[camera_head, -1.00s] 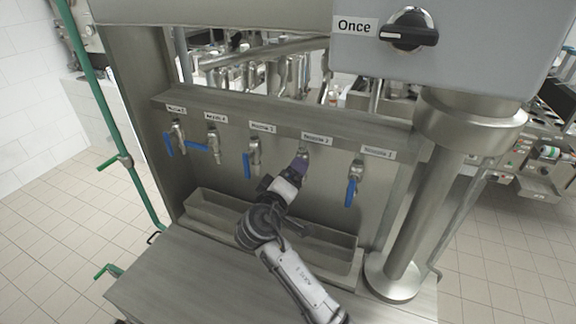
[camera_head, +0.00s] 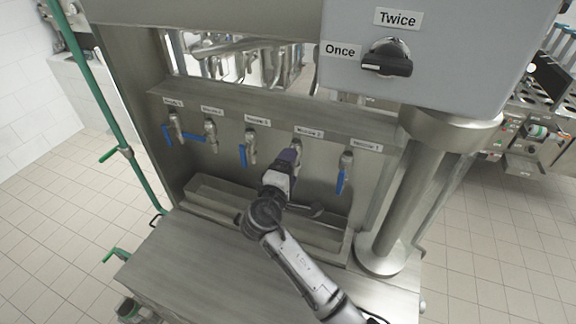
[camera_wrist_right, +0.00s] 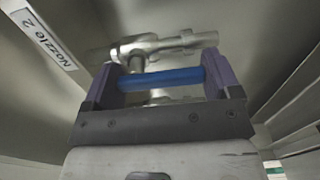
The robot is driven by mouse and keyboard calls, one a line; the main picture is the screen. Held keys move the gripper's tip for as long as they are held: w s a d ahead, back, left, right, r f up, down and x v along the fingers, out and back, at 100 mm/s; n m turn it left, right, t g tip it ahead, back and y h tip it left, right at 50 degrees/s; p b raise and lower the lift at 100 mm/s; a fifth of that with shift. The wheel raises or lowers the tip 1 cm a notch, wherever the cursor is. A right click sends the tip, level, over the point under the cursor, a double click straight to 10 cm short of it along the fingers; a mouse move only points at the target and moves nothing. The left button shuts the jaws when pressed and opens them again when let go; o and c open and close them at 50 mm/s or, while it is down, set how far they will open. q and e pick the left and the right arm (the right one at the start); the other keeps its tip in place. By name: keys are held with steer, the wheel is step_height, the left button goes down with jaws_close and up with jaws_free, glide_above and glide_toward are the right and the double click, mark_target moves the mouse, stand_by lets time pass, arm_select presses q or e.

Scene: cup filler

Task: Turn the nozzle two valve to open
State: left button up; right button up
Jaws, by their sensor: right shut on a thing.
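The nozzle two valve (camera_head: 297,147) is on the metal back panel below the "Nozzle 2" label (camera_head: 309,132). My right gripper (camera_head: 291,153) is in front of it and hides its handle in the head view. In the right wrist view, the valve's metal body (camera_wrist_right: 140,46) and its blue handle (camera_wrist_right: 165,78) show. My left gripper is in neither view.
Valves with blue handles hang on both sides, including nozzle three (camera_head: 250,150) on the left and nozzle one (camera_head: 343,175) on the right. A metal trough (camera_head: 210,194) is below. A grey box with a black knob (camera_head: 388,57) and a thick column (camera_head: 410,200) stand at right.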

stand_by(0.3)
steer(key=o, duration=0.8)
steer(key=shift+b+v, duration=1.2)
steer(key=shift+v, duration=5.7)
